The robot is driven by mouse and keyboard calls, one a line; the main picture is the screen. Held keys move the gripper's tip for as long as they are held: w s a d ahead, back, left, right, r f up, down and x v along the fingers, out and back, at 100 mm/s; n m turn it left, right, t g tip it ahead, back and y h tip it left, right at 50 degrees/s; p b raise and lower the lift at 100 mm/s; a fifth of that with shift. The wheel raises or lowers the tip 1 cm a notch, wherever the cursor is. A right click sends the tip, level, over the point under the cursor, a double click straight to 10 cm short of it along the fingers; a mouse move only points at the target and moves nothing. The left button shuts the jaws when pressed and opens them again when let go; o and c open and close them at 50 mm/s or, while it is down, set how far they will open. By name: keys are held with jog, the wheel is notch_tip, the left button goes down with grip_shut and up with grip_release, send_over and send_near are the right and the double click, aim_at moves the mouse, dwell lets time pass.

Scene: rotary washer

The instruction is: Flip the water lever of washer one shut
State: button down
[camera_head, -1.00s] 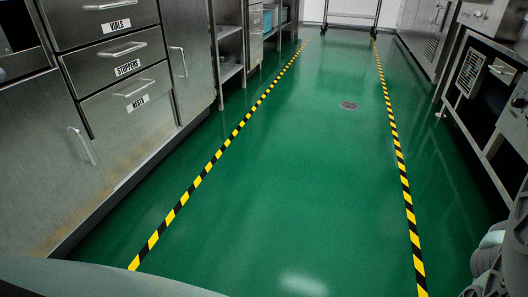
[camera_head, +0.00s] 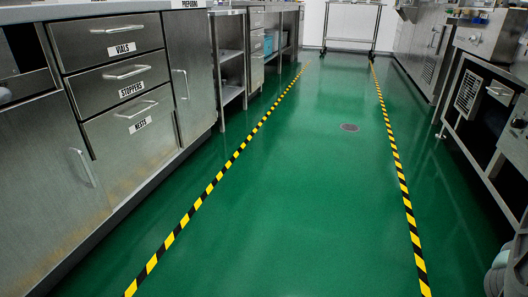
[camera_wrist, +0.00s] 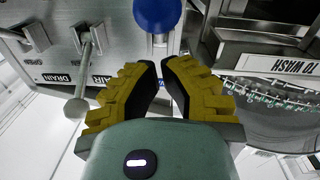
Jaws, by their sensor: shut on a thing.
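In the wrist view my gripper (camera_wrist: 163,68) has yellow ribbed fingers with dark pads, their tips close together. A lever with a blue ball knob (camera_wrist: 157,14) stands right at the fingertips. Its pale stem (camera_wrist: 160,42) runs from the knob down towards the gap between the tips, and the fingers are shut on it. The fingers hide the stem's lower end. No label for this lever is readable, so I cannot confirm from lettering that it is the water lever. My gripper is not visible in the head view.
The wrist view shows a metal panel lettered DRAIN, AIR and OPEN, upside down, with a grey ball-ended lever (camera_wrist: 77,108) to the left. A TO WASH sign (camera_wrist: 278,66) is at the right. In the head view, the green floor (camera_head: 280,200) is clear between steel cabinets (camera_head: 130,110) and benches.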

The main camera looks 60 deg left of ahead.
notch_tip(320, 180, up, 2)
jog(key=shift+a+r+p, duration=0.1)
jog(key=shift+a+p, duration=0.05)
jog(key=shift+p, duration=0.2)
jog(key=p+v, duration=0.2)
jog(key=v, duration=0.8)
jog(key=shift+a+r, duration=0.25)
jog(key=shift+r+p, duration=0.1)
jog(key=shift+p, duration=0.2)
